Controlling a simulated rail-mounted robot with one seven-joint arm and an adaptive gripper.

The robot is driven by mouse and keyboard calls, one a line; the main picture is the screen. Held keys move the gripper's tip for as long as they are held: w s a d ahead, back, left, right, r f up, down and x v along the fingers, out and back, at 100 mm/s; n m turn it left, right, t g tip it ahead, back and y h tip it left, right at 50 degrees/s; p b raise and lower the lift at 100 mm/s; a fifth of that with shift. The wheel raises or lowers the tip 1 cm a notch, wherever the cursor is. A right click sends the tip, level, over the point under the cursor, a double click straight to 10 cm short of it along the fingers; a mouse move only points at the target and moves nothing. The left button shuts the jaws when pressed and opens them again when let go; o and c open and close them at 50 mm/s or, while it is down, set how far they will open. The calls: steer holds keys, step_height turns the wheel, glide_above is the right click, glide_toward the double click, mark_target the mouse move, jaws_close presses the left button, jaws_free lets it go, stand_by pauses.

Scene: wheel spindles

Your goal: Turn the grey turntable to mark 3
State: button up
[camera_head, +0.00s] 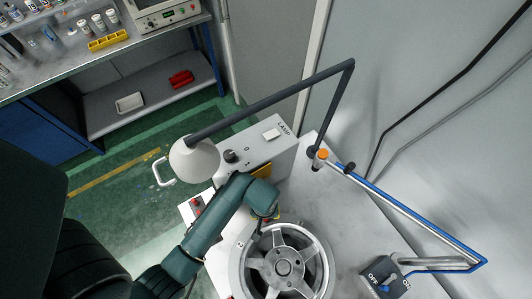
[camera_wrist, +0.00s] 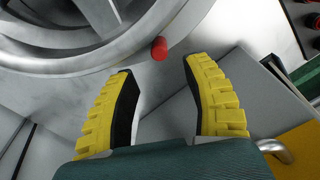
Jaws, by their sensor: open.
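The grey turntable (camera_head: 316,262), a spoked metal wheel, is at the bottom right of the head view. Its rim (camera_wrist: 100,58) fills the upper left of the wrist view. A small label that looks like a 2 shows at its left edge in the head view; mark 3 cannot be made out. A red peg (camera_wrist: 159,48) stands by the rim, just ahead of and between my fingertips. My gripper (camera_wrist: 158,66) is open, its yellow fingers apart with nothing between them. In the head view my wrist mostly hides it, at the wheel's upper left edge.
A grey control box (camera_head: 258,151) marked LAMP stands behind the wheel. A lamp (camera_head: 195,158) on a jointed arm hangs over it. An OFF/ON switch box (camera_head: 384,278) is right of the wheel. A bench (camera_head: 75,60) with small items is at the far upper left.

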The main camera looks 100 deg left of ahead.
step_height(320, 180, down, 7)
steer(key=shift+w+f, duration=0.1)
jaws_close()
stand_by(0.4)
